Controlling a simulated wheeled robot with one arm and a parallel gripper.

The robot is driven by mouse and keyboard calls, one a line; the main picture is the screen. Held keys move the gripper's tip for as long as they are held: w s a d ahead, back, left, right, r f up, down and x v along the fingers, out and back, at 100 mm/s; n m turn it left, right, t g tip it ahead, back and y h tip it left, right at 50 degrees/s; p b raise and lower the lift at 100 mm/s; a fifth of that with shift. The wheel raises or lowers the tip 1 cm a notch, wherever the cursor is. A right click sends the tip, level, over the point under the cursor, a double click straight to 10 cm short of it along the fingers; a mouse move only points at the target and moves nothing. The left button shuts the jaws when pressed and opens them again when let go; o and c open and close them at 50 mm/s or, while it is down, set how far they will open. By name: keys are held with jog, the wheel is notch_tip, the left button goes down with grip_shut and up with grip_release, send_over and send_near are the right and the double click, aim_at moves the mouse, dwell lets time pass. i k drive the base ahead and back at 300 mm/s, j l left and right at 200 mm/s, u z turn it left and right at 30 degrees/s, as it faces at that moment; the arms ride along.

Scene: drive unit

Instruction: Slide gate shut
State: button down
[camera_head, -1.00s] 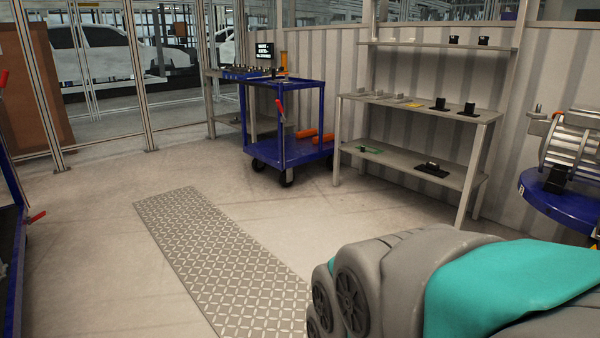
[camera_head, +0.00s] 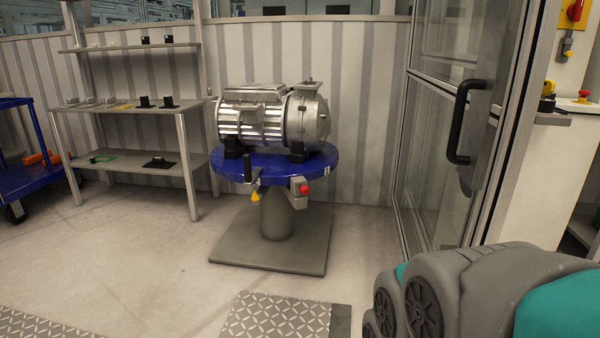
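A glazed gate (camera_head: 440,165) with a metal frame stands at the right of the head view. A black pull handle (camera_head: 463,122) is fixed upright on its frame. I cannot tell for sure whether the gate is open or shut. My arm, grey and teal, fills the lower right corner, below and right of the handle and apart from it in the picture. My gripper is out of view.
A drive unit (camera_head: 270,117) sits on a round blue table (camera_head: 275,163) on a grey pedestal base. A metal shelf (camera_head: 130,105) and a blue cart (camera_head: 25,180) stand at left. A red button (camera_head: 584,93) is at far right. The floor before the pedestal is clear.

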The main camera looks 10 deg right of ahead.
aim_at(512, 32)
jog(key=k+l, duration=0.1)
jog(key=l, duration=1.2)
jog(key=k+l, duration=0.15)
jog(key=l, duration=0.5)
jog(key=k+l, duration=0.1)
jog(key=l, duration=0.55)
jog(key=i+l, duration=0.1)
jog(key=i, duration=0.85)
jog(key=l+z, duration=0.05)
